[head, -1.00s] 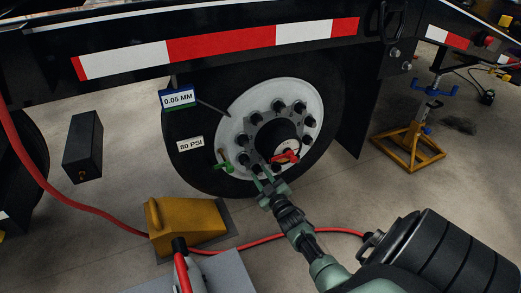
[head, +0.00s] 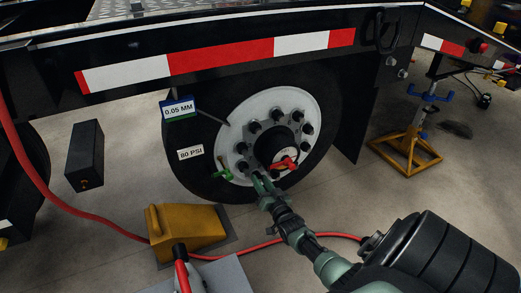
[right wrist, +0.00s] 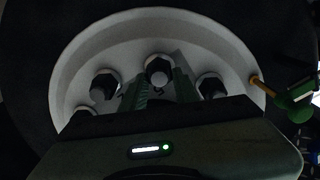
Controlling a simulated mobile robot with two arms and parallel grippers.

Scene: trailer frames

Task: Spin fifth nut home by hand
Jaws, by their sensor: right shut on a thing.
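The truck wheel has a white rim (head: 262,102) with several dark nuts around a black hub (head: 275,145). My right gripper (head: 262,180) is at the lower edge of the rim. In the right wrist view its two green fingers (right wrist: 159,88) straddle a dark nut (right wrist: 158,68) and are shut on it. The nut sits at the white rim face; how far it is threaded cannot be told. Another nut (right wrist: 104,84) shows to its left and one (right wrist: 211,86) to its right. My left gripper is not in view.
A red clip (head: 285,164) is on the hub and a green fitting (head: 222,170) is left of my gripper. A yellow wheel chock (head: 188,228) and red hose (head: 100,226) lie on the floor. A yellow jack stand (head: 408,150) stands at right.

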